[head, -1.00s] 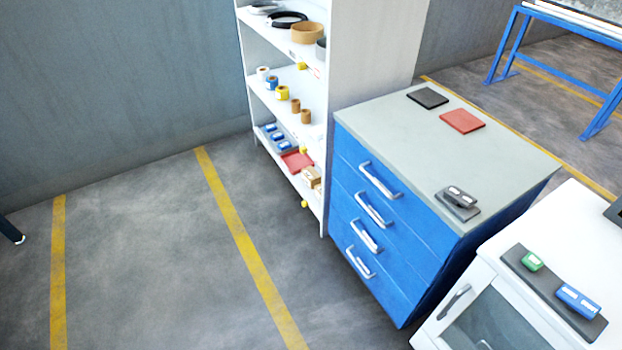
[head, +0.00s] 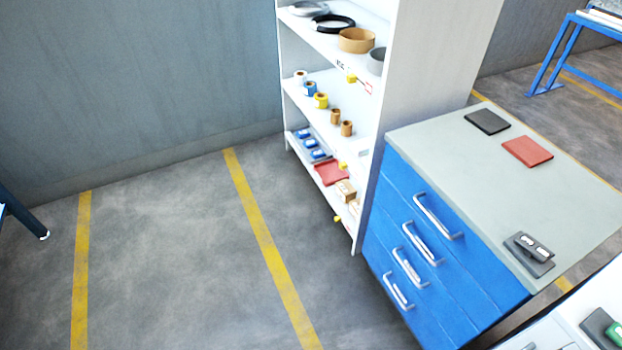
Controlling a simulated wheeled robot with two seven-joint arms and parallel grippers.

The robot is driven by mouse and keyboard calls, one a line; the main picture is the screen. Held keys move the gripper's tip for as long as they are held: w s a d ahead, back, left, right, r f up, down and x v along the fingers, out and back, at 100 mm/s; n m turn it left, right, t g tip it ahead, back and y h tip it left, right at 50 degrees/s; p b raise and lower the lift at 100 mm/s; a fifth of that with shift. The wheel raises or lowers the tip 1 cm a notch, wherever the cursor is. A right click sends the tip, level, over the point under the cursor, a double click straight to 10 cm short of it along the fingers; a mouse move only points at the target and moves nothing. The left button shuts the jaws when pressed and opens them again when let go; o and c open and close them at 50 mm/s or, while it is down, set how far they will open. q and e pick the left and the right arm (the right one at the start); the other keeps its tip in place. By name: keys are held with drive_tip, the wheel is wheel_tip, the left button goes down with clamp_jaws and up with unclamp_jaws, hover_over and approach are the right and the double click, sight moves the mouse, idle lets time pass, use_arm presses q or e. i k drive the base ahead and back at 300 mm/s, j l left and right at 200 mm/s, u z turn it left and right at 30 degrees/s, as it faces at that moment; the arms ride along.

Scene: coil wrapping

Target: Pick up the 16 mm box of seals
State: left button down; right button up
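Small boxes stand on the lowest shelf of the white shelf unit (head: 433,70). Several blue boxes (head: 314,148) sit in a grey tray at the left, and cardboard-brown boxes (head: 345,190) stand at the right end. A red mat or tray (head: 331,173) lies between them. The labels are too small to read, so I cannot tell which box is the 16 mm box of seals. Neither of my grippers is in view.
A blue drawer cabinet (head: 450,260) stands right of the shelf. Its grey top carries a black pad (head: 487,121), a red pad (head: 527,151) and a dark device (head: 529,253). A white unit with a green item (head: 614,333) is at lower right. The floor (head: 170,260) in front is clear.

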sight(347, 192)
drive_tip(key=i+j+u, duration=0.3)
drive_tip(key=i, duration=0.5)
drive_tip(key=i+j+u, duration=0.1)
drive_tip(key=i+u, duration=0.25)
drive_tip(key=i, duration=0.45)
drive_tip(key=i+z, duration=0.35)
drive_tip(key=i+j+z, duration=0.15)
drive_tip(key=z, duration=0.2)
drive_tip(key=i+j+z, duration=0.35)
drive_tip(key=l, duration=0.1)
